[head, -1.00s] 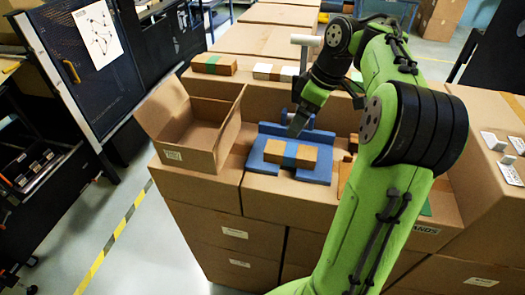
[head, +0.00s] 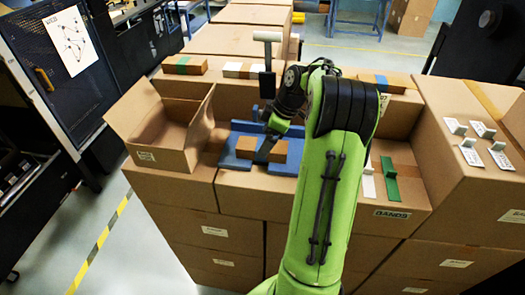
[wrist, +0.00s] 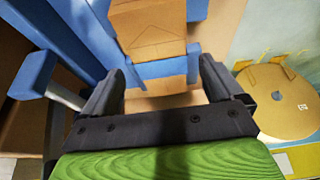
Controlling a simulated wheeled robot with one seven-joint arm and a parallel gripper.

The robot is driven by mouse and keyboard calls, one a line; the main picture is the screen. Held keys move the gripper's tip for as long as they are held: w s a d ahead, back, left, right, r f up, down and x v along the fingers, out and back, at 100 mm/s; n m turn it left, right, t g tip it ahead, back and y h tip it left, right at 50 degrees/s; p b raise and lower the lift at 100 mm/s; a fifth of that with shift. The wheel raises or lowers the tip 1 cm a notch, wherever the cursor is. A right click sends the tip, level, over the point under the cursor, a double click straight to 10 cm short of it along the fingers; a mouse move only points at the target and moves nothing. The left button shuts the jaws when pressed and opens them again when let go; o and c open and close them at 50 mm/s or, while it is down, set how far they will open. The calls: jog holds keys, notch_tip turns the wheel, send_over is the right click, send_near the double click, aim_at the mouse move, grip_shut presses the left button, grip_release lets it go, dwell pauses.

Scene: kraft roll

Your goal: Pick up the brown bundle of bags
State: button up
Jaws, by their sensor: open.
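The brown bundle of bags (head: 279,151) lies on a blue tray (head: 232,163) on top of a cardboard box. My gripper (head: 264,153) points down over the bundle's middle in the head view and hides part of it. In the wrist view my open gripper (wrist: 160,85) has its two dark fingers apart. A brown folded-paper surface, seemingly the bundle (wrist: 148,28), shows beyond the fingertips, with a blue strip below it. I cannot tell whether the fingers touch it.
An open cardboard box (head: 150,155) stands left of the tray. Banded packs, one brown with green (head: 185,65) and one white (head: 247,70), lie on the boxes behind. A green piece (head: 388,180) lies to the right. A grey post (head: 266,40) rises behind the tray.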

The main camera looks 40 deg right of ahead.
jog(key=x, duration=0.3)
jog(key=shift+a+f, duration=0.1)
jog(key=shift+a, duration=0.05)
jog(key=c, duration=1.1)
notch_tip(320, 180, up, 10)
jog(key=shift+r+p, duration=0.1)
jog(key=shift+p, duration=0.65)
jog(key=shift+c, duration=0.2)
